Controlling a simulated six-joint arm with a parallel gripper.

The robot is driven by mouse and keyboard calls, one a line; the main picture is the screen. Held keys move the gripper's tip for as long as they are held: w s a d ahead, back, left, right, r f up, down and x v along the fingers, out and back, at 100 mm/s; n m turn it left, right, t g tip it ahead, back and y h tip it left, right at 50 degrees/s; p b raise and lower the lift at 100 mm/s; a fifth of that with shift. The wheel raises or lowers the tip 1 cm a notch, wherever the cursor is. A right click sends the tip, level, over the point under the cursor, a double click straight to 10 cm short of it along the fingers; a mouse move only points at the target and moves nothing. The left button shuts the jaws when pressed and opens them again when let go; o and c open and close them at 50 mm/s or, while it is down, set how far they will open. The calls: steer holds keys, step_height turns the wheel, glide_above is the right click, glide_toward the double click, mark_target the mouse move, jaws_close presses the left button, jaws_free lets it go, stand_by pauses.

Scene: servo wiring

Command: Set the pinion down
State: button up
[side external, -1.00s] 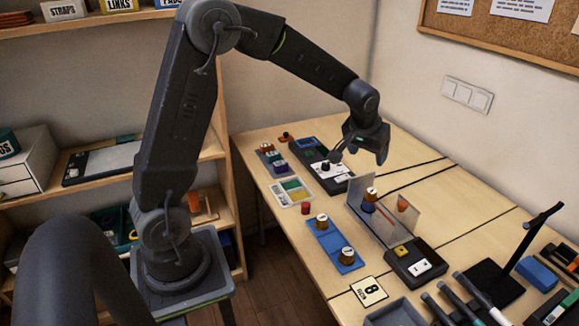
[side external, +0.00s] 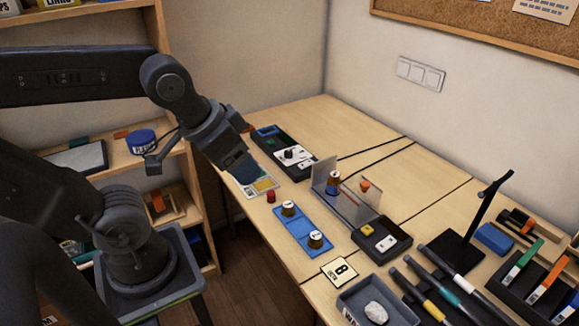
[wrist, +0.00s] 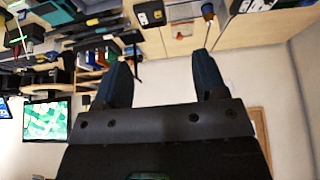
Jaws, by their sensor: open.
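My gripper (wrist: 162,78) is open, with two dark blue fingers apart and nothing between them in the wrist view. In the side view my gripper (side external: 246,172) hangs above the left edge of the table, partly over a card with coloured patches (side external: 262,186). I cannot tell for sure which part is the pinion. A small black part (side external: 289,154) sits on the white plate of a dark case (side external: 306,172) to the right of my gripper, apart from it. Two brass-coloured pieces with white tops (side external: 289,208) (side external: 315,239) stand upright on a blue tray (side external: 302,226).
A clear upright panel stand (side external: 351,205) holds a blue and brass piece (side external: 333,183) and is an obstacle mid-table. A red cylinder (side external: 271,196) stands near the left edge. Pens, a grey tray (side external: 352,297) and a black stand (side external: 462,252) crowd the front right. The back right is clear.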

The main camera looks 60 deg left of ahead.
steer(key=w+a+r+n, duration=0.1)
steer(key=w+r+n, duration=0.2)
steer(key=w, duration=0.4)
steer(key=n+g, duration=0.6)
steer(key=n, duration=0.8)
glide_above(335, 174)
step_height(335, 174, down, 27)
steer(key=shift+d+f, duration=0.1)
steer(key=shift+f, duration=0.1)
steer(key=shift+a+f, duration=0.2)
steer(key=shift+f, duration=2.6)
steer(key=shift+c, duration=0.4)
